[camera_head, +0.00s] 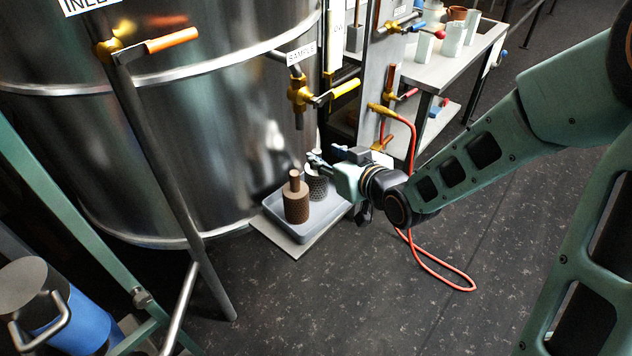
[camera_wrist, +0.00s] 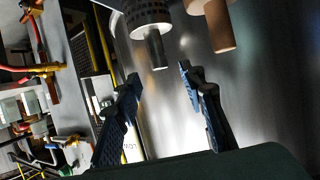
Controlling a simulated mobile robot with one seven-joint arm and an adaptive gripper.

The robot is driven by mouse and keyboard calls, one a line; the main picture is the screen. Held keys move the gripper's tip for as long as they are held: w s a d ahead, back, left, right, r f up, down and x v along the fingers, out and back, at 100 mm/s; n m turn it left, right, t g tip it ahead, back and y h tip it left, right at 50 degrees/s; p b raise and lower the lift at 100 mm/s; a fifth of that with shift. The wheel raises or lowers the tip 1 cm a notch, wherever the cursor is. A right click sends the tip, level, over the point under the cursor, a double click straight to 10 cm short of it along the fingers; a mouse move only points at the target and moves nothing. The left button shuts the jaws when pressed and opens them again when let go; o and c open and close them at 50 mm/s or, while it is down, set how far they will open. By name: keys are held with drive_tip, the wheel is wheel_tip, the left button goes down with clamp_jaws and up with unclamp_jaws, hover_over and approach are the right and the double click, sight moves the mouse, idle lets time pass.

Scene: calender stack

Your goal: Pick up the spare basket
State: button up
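Two perforated basket-like cylinders with top stems stand in a grey tray (camera_head: 330,212) by the steel tank. One is brown (camera_head: 296,205); the other is dark grey (camera_head: 318,187), behind it and to its right. I cannot tell by sight which is called the spare. My gripper (camera_head: 313,160) is at the grey one's top, partly covering it. In the wrist view my gripper (camera_wrist: 160,73) is open, its fingers apart. The grey basket (camera_wrist: 150,14) shows ahead with its stem end near the gap between the fingertips. The brown basket (camera_wrist: 216,28) is to the right.
The large steel tank (camera_head: 170,130) stands close left of the tray. A bench with white containers (camera_head: 455,60) is behind. The floor in front is mostly clear.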

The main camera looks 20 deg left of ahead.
sight(318, 153)
drive_tip(key=b+x, duration=0.1)
drive_tip(key=x, duration=0.3)
drive_tip(key=shift+a+f, duration=0.15)
drive_tip(key=shift+f, duration=0.15)
drive_tip(key=shift+w+a+f, duration=0.15)
drive_tip(key=shift+w+a, duration=0.2)
clamp_jaws()
